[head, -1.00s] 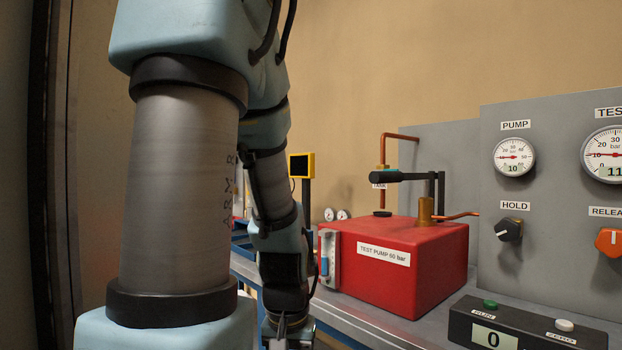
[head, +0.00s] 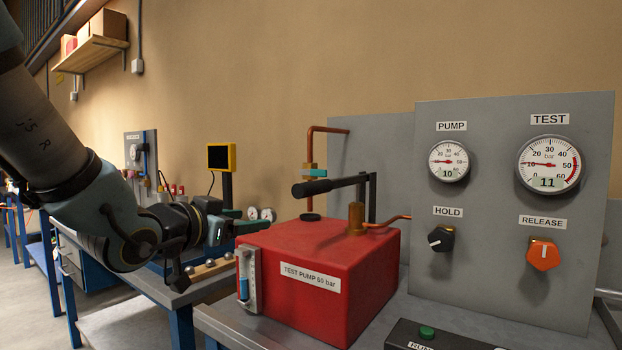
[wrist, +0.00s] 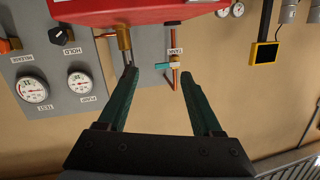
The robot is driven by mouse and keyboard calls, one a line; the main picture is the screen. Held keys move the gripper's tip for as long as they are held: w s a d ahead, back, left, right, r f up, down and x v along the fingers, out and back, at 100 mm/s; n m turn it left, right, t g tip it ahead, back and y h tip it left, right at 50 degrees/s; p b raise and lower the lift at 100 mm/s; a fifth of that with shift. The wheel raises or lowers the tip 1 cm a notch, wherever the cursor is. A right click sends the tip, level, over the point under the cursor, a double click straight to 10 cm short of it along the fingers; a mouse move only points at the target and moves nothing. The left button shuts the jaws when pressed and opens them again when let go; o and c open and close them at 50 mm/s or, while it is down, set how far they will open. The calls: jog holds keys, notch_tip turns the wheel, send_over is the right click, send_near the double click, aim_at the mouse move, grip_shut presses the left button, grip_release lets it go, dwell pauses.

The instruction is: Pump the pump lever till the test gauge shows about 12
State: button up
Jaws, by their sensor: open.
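The pump lever (head: 345,183), a dark bar with a black grip (head: 312,187), stands about level above the red test pump (head: 322,262), near its brass post (head: 356,218). My gripper (head: 252,219) is open with teal fingers, left of the lever grip and a little lower, apart from it. In the wrist view, which is upside down, the fingers (wrist: 162,72) are spread with nothing held; the lever grip is not clear there. The test gauge (head: 549,163) has the digits 11. The pump gauge (head: 448,161) has the digits 10.
The grey panel carries a black HOLD knob (head: 440,239) and an orange RELEASE knob (head: 543,254). A copper pipe (head: 311,160) rises behind the lever. A yellow-framed screen (head: 221,157) stands behind my gripper. A counter box (head: 428,335) sits at the front.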

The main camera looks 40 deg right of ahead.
aim_at(313, 189)
jog(key=s+d+r+h, duration=0.1)
jog(key=s+d+r+m+g+h, duration=0.1)
jog(key=s+r, duration=0.1)
jog(key=s+d+r+m+g, duration=0.1)
jog(key=s, duration=0.1)
jog(key=shift+s+d+r+h+p, duration=0.1)
jog(key=shift+r+h+p, duration=0.2)
jog(key=shift+h, duration=0.1)
jog(key=shift+s+d+r, duration=0.1)
jog(key=shift+d, duration=0.1)
jog(key=p+x, duration=0.2)
jog(key=x, duration=0.8)
jog(key=shift+d, duration=0.3)
grip_shut()
dwell(0.4)
